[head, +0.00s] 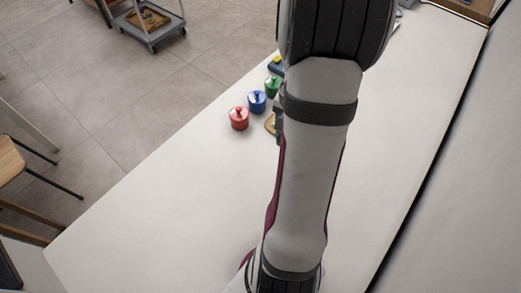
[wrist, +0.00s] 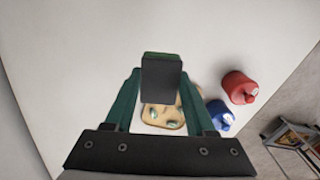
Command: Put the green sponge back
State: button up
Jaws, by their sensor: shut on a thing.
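The green sponge (wrist: 161,57) is a small block with a green edge and a dark grey face in the wrist view. My gripper (wrist: 160,82) is shut on it, with a teal finger on either side. The sponge is held above a tan, rounded dish or board (wrist: 163,124) with pale oval marks, partly hidden by the sponge and gripper. A bit of the tan piece also shows in the head view (head: 269,124). There my arm hides most of the gripper and the sponge cannot be made out.
A red lidded pot (head: 239,118), a blue one (head: 257,101) and a green one (head: 272,86) stand in a row left of my arm. A dark blue and yellow item (head: 276,65) lies behind them. The white counter (head: 160,215) is clear at front left.

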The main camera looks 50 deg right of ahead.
jog(key=s+m, duration=0.2)
jog(key=s, duration=0.3)
send_over(263, 153)
jog(key=f, duration=0.6)
jog(key=shift+s+f, duration=0.15)
jog(key=shift+s, duration=0.05)
notch_tip(263, 153, down, 3)
jog(key=shift+w+f, duration=0.15)
jog(key=shift+f, duration=0.4)
jog(key=shift+f, duration=0.15)
jog(key=o, duration=1.3)
